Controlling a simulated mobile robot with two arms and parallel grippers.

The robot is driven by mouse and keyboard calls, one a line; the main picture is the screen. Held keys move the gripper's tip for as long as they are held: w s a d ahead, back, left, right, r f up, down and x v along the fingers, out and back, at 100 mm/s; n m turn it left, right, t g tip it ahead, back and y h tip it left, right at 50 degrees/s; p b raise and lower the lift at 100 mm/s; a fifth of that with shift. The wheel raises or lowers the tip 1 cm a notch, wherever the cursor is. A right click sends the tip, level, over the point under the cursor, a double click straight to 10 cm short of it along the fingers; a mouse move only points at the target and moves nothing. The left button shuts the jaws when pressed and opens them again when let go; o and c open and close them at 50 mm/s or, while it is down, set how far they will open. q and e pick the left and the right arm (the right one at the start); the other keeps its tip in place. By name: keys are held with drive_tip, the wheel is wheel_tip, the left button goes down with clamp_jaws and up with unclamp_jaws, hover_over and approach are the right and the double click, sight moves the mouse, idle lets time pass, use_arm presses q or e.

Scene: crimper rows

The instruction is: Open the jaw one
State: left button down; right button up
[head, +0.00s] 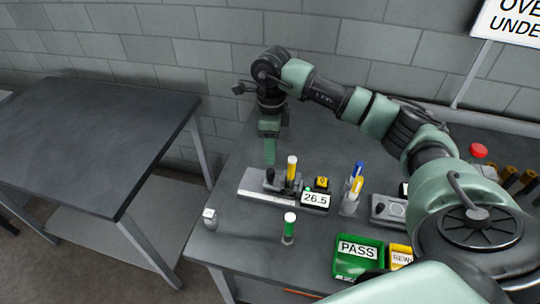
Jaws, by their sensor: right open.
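My right gripper (269,156) hangs pointing down above and behind the left end of a low grey device (262,192) on the dark bench; it is open with nothing seen in it. The device carries a dark knob-like part (270,175) and a yellow-topped upright piece (292,168). A small display reading 26.5 (315,200) stands at its right, with a yellow-and-black block (321,184) behind. Which part is the jaw, and how far it stands open, I cannot tell. My left gripper is out of view.
A holder (349,204) with blue and yellow pens is to the right. A green PASS bin (357,264) is at the front. The left table (90,140) is bare.

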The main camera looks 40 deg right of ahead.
sight(270, 170)
drive_tip(key=shift+s+a+f+p, duration=0.5)
drive_tip(key=shift+s+a+f, duration=0.1)
drive_tip(key=shift+s+f, duration=0.15)
wheel_tip(270, 170, down, 3)
drive_tip(key=shift+s+a+r+p, duration=0.1)
drive_tip(key=shift+s+r+p, duration=0.05)
drive_tip(key=shift+p, duration=0.3)
drive_tip(key=shift+w+d+f, duration=0.15)
drive_tip(key=shift+f, duration=0.4)
drive_tip(key=shift+w+d+f, duration=0.1)
drive_tip(key=shift+w+f, duration=0.05)
drive_tip(key=shift+f, duration=0.4)
drive_tip(key=shift+a+f, duration=0.1)
drive_tip(key=shift+f, duration=0.1)
drive_tip(key=shift+s, duration=0.1)
clamp_jaws()
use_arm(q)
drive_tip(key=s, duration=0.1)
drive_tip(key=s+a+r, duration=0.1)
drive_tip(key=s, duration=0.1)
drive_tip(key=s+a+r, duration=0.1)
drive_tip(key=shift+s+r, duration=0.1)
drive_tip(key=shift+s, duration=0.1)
